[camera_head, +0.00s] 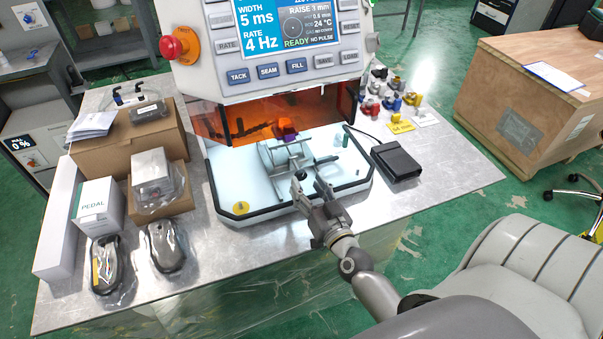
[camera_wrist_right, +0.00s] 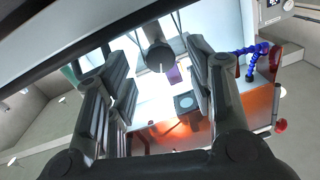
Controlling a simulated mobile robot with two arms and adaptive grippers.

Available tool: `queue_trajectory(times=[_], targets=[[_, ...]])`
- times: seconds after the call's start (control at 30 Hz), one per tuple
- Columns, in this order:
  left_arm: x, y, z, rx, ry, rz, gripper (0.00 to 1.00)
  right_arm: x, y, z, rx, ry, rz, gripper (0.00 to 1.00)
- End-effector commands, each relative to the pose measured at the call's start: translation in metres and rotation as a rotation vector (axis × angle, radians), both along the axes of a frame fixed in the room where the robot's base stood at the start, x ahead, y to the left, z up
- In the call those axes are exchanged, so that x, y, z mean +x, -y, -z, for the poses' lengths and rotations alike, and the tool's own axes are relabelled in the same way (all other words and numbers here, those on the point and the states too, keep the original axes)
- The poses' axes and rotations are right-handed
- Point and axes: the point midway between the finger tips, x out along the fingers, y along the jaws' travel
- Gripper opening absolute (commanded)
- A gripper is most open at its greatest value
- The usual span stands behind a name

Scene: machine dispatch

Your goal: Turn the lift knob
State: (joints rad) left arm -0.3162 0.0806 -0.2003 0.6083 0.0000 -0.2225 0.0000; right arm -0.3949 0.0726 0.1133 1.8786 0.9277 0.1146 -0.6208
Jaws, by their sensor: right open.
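The laser welding machine (camera_head: 270,50) stands on the metal table, with a lit screen that reads "RAISE 3 mm". A grey fixture (camera_head: 285,153) stands on its white work plate (camera_head: 235,185). A dark round knob (camera_head: 300,175), apparently the lift knob, sticks out at the fixture's front. In the right wrist view a dark cylindrical knob (camera_wrist_right: 160,57) lies between the two fingers, with gaps on both sides. My right gripper (camera_head: 310,188) is open and empty, right in front of the knob. Whether a fingertip touches it is unclear. My left gripper is not in view.
A black pedal (camera_head: 396,161) lies right of the plate. Coloured small parts (camera_head: 385,95) stand behind it. The table's front right is bare. An orange shield (camera_head: 340,104) hangs above the fixture.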

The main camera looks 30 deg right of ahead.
Motion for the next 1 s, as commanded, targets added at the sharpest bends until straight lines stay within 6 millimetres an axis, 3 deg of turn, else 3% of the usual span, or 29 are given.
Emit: queue_trajectory(times=[0.1, 0.3, 0.67, 1.0], targets=[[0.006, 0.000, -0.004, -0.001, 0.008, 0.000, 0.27, 0.019, 0.003, -0.002, -0.001, 0.002, 0.000, 0.49], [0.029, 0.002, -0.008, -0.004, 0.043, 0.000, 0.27, 0.037, 0.006, -0.001, -0.002, 0.000, 0.000, 0.49], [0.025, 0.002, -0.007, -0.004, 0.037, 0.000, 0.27, 0.041, 0.007, 0.000, -0.002, -0.001, 0.000, 0.49], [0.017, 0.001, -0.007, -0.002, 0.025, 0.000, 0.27, 0.041, 0.007, 0.000, -0.001, -0.001, 0.000, 0.07]])
